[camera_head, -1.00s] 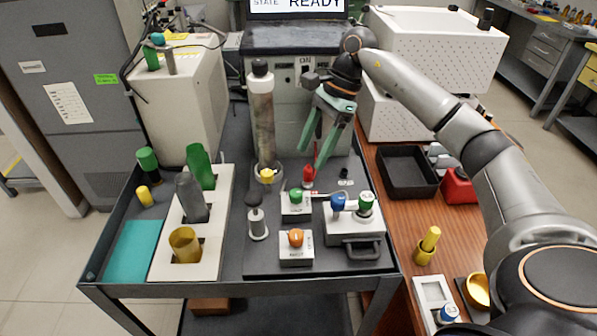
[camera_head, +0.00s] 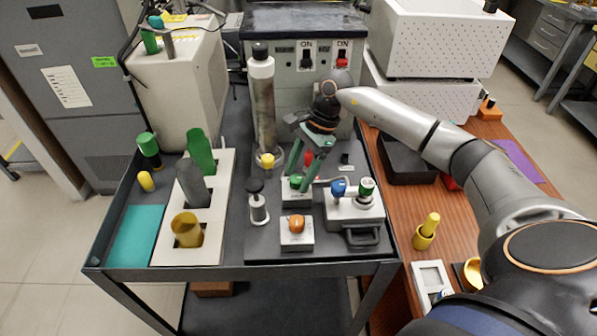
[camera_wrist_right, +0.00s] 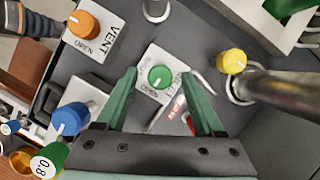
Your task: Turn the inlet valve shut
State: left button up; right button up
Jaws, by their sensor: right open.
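The inlet valve appears to be the green knob (camera_head: 296,181) on a small white block in the middle of the cart. In the right wrist view the green knob (camera_wrist_right: 159,77) lies between my two fingertips; the lettering on its block is hard to read. My right gripper (camera_head: 300,176) is open and points down over the knob, one green finger on each side. In the right wrist view its fingers (camera_wrist_right: 160,84) show a gap to the knob on both sides. My left gripper is not in view.
An orange VENT knob (camera_head: 297,224) stands in front, and a blue knob (camera_head: 338,187) to the right. A tall cylinder column (camera_head: 263,105) with a yellow knob (camera_head: 267,160) at its base stands at back left. A white rack (camera_head: 215,215) holds bottles further left.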

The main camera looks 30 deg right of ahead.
jog(key=shift+a+f, duration=0.15)
jog(key=shift+f, duration=0.2)
grip_shut()
dwell(0.4)
